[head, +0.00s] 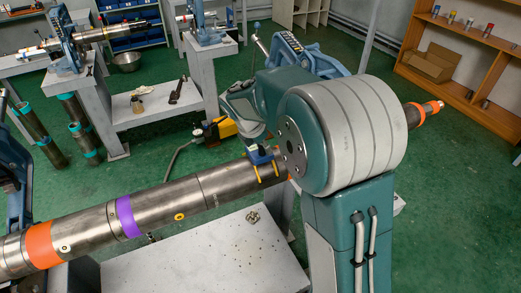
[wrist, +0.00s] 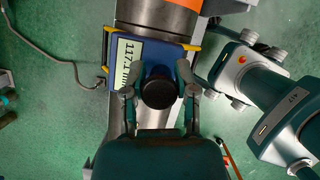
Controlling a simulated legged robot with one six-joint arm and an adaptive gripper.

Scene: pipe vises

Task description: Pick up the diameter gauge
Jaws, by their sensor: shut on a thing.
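The diameter gauge (wrist: 155,50) is blue with yellow side prongs, a display reading about 117.1 mm and a round black knob. In the wrist view it lies across the steel pipe (wrist: 158,14). My gripper (wrist: 157,86) is shut on the gauge, with one finger on each side of the knob. In the head view the gauge (head: 260,157) sits at the top of the long pipe (head: 160,208), its yellow prongs hanging over the near side. I cannot tell whether it touches the pipe. My arm hides the gripper's fingers there.
The pipe carries orange (head: 42,246) and purple (head: 127,216) bands. A grey bench (head: 200,262) stands below it. A yellow and black device (head: 215,130) with a hose lies behind. Wooden shelves (head: 455,55) stand at the back right. Green floor is open at the right.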

